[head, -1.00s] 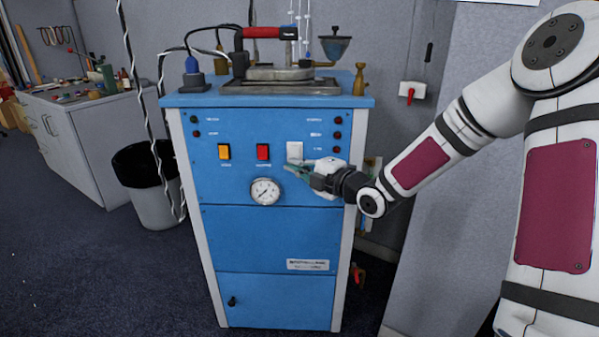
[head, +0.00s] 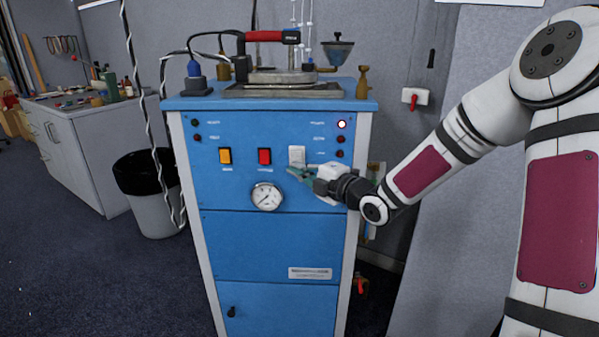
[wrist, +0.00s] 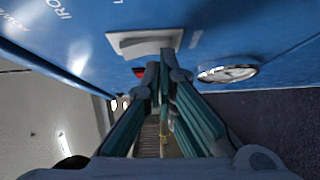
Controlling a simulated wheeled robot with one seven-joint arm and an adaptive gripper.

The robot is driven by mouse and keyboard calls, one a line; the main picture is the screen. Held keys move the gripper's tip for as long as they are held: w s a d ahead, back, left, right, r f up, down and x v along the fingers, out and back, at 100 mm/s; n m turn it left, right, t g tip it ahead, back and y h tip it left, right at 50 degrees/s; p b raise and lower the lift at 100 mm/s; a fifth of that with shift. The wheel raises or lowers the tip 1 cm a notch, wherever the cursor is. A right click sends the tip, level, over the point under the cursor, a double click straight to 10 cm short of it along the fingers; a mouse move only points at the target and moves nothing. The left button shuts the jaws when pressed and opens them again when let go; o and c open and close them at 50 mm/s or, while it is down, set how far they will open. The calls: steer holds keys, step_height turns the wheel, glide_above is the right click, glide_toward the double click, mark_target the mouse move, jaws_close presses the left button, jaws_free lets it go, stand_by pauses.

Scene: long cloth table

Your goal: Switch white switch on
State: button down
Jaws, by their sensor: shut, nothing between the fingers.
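The white switch (head: 297,155) is on the blue front panel of the machine (head: 225,185), to the right of the red switch (head: 264,156). In the wrist view the white switch (wrist: 146,42) shows just beyond my fingertips. My gripper (head: 293,172) is shut and empty, with its fingertips at the lower edge of the white switch in the head view. In the wrist view my gripper (wrist: 159,72) points at the panel; I cannot tell whether it touches the switch. A lamp (head: 342,124) at the panel's upper right glows bright.
An orange switch (head: 225,156) and a round gauge (head: 266,197) are close by on the panel. An iron with a red handle (head: 272,37) stands on top of the machine. A bin (head: 155,200) and a cabinet (head: 85,150) are at left.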

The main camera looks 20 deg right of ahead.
steer(key=v, duration=1.2)
steer(key=shift+f, duration=0.1)
steer(key=s+d+m+g+h, duration=0.4)
steer(key=s+m+g+h, duration=0.4)
steer(key=s+m+h, duration=0.4)
steer(key=s+a+r+m+g+y, duration=0.15)
steer(key=s+a+m+g, duration=0.35)
steer(key=s, duration=0.9)
steer(key=s+a+m+g+y, duration=0.25)
steer(key=s+a+m, duration=0.3)
steer(key=s, duration=0.75)
step_height(320, 180, up, 25)
steer(key=t+p, duration=0.4)
steer(key=p, duration=1.9)
steer(key=shift+s+d+p, duration=0.25)
steer(key=shift+d+p, duration=0.15)
steer(key=shift+d, duration=0.05)
